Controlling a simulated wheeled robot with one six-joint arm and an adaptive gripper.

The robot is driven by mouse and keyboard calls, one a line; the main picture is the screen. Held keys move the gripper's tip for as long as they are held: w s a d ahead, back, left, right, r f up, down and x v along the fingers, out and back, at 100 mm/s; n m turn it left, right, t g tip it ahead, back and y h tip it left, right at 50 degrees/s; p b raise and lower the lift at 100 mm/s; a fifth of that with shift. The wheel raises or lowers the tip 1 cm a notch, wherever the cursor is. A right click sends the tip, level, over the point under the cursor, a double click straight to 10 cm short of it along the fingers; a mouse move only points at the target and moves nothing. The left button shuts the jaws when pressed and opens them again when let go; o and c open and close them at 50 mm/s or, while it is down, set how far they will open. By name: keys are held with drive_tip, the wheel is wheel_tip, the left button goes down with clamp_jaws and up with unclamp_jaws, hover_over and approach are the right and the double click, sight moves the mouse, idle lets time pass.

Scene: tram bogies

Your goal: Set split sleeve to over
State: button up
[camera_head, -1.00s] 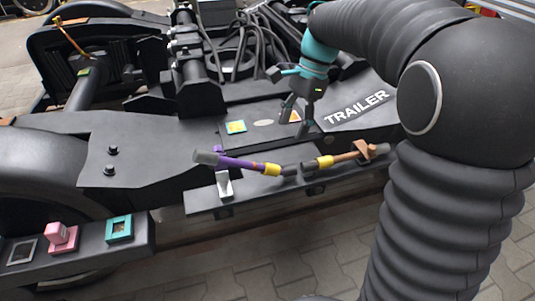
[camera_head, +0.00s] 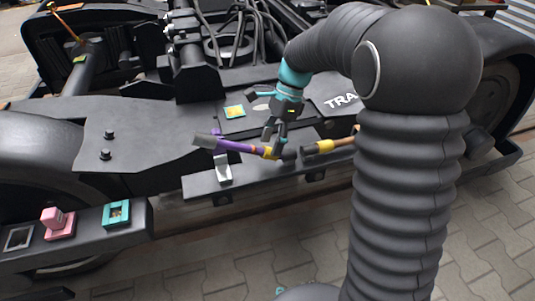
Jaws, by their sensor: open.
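A purple rod (camera_head: 235,146) with a grey left end and a yellow band (camera_head: 268,153) lies over a dark ledge on the black frame. Its dark right end faces the dark end of a second, brown rod with a yellow band (camera_head: 322,146), with a small gap between them. I cannot tell which part is the split sleeve. My gripper (camera_head: 274,140) is open, fingers pointing down, at the purple rod's yellow band. I cannot tell whether the fingers touch it. My arm hides the brown rod's right end.
A silver bracket (camera_head: 223,169) stands below the purple rod. A pink block (camera_head: 56,222) and a teal square frame (camera_head: 116,213) sit on the left ledge. A yellow-and-teal label (camera_head: 234,111) lies on the plate behind. Cables (camera_head: 245,35) run at the back.

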sight(270, 148)
drive_tip(key=shift+x, duration=1.85)
clamp_jaws()
